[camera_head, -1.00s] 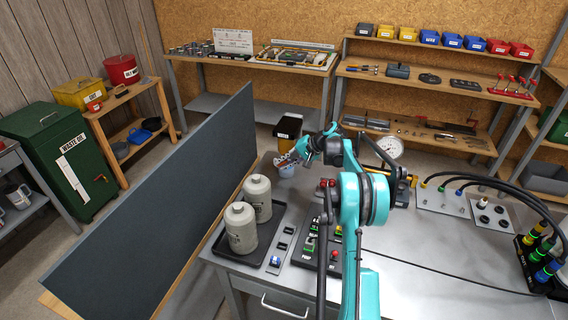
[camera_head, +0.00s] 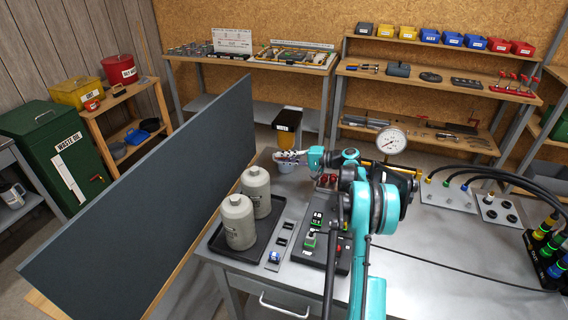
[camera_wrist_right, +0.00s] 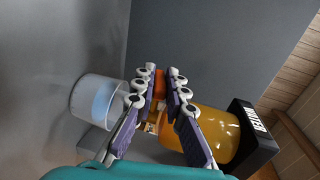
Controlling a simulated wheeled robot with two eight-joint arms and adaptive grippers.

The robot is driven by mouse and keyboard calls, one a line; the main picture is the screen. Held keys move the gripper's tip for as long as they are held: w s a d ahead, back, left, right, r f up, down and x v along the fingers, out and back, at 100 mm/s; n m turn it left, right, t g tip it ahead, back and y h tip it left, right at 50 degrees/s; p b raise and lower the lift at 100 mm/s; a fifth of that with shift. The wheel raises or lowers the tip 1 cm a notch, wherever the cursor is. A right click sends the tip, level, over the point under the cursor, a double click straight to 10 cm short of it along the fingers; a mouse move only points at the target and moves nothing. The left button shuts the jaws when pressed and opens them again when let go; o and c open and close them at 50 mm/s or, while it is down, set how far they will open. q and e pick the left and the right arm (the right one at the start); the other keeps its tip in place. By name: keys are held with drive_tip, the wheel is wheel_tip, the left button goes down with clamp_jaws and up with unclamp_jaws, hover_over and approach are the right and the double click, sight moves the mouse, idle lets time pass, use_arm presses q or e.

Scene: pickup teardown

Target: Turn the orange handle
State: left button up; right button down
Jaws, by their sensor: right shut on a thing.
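The orange handle (camera_wrist_right: 160,79) shows in the right wrist view between the fingertips of my right gripper (camera_wrist_right: 159,88). The gripper is shut on it, and the fingers hide part of it. In the head view my right gripper (camera_head: 288,156) reaches left, in front of an amber container with a black cap (camera_head: 286,126). The handle itself is hard to make out there. In the wrist view the amber container (camera_wrist_right: 215,132) is right of the fingers, its cap marked WATER. A clear cup (camera_wrist_right: 97,97) with bluish contents is left of them. My left gripper is not in view.
Two grey canisters (camera_head: 239,222) stand in a black tray (camera_head: 222,246) at the bench's left. A black switch panel (camera_head: 322,248) is beside my right arm. A tall dark panel (camera_head: 150,200) borders the bench. A round gauge (camera_head: 391,141) stands behind the arm.

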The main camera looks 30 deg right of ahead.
drive_tip(key=shift+f+t+y+b, duration=0.2)
drive_tip(key=shift+t+y+b, duration=0.55)
drive_tip(key=shift+b, duration=0.25)
drive_tip(key=c, duration=1.6)
unclamp_jaws()
drive_tip(key=shift+o, duration=0.2)
drive_tip(key=shift+t, duration=0.25)
drive_tip(key=v, duration=1.2)
drive_tip(key=shift+r, duration=0.15)
drive_tip(key=shift+s, duration=0.1)
